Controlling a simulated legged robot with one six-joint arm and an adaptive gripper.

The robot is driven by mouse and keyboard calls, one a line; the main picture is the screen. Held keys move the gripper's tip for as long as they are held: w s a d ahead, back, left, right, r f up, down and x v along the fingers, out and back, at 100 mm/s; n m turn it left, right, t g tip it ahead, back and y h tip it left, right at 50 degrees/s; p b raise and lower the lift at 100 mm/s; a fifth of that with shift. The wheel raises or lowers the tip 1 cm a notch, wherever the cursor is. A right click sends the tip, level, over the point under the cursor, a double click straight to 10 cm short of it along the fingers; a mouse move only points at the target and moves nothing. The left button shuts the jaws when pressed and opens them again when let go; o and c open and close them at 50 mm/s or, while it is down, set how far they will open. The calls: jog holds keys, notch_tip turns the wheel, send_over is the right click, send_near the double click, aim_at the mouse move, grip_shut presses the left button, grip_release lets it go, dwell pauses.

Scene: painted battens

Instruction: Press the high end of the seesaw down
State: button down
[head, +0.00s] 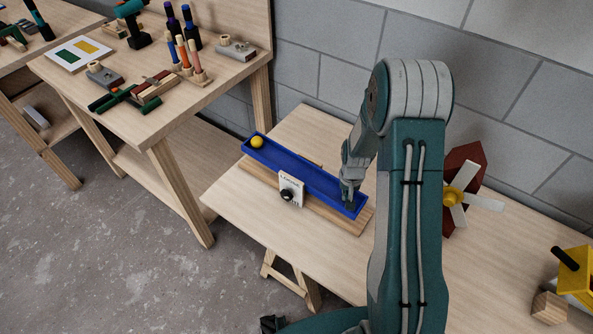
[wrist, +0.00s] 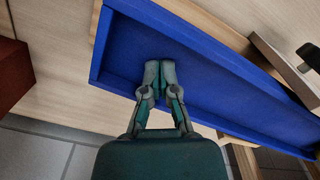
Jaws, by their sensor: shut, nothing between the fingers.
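The seesaw is a long blue trough (head: 315,180) with raised rims, mounted over a wooden base board (head: 338,219). A yellow ball (head: 257,141) is at its far left end. My gripper (head: 348,203) is shut and empty, pointing down at the trough's right end. In the wrist view, the closed fingertips (wrist: 154,72) are inside the outline of the blue trough (wrist: 210,75), near its end wall. I cannot tell whether they touch the floor of the trough, or clearly which end is higher. The arm hides part of the right side.
A white label plate with a dark knob (head: 287,195) is at the seesaw's middle. A dark red piece with a white-bladed fan (head: 460,195) stands right of my arm. A yellow object (head: 577,278) and wooden block (head: 549,308) lie far right. The table's front left is clear.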

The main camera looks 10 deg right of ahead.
jog(key=shift+f, duration=0.8)
jog(key=shift+r, duration=0.15)
dwell(0.4)
notch_tip(320, 180, up, 12)
dwell(2.0)
jog(key=s+a+r+n+t, duration=0.1)
jog(key=s+a+r, duration=0.25)
jog(key=r, duration=0.55)
jog(key=s+a+r+t, duration=0.2)
jog(key=s+r, duration=0.3)
jog(key=r, duration=0.4)
jog(key=s+a+r+n+t, duration=0.2)
jog(key=s+a+r, duration=0.2)
jog(key=s, duration=0.9)
jog(key=shift+s+r+t, duration=0.3)
jog(key=shift+s+r, duration=0.05)
jog(key=shift+r, duration=1.3)
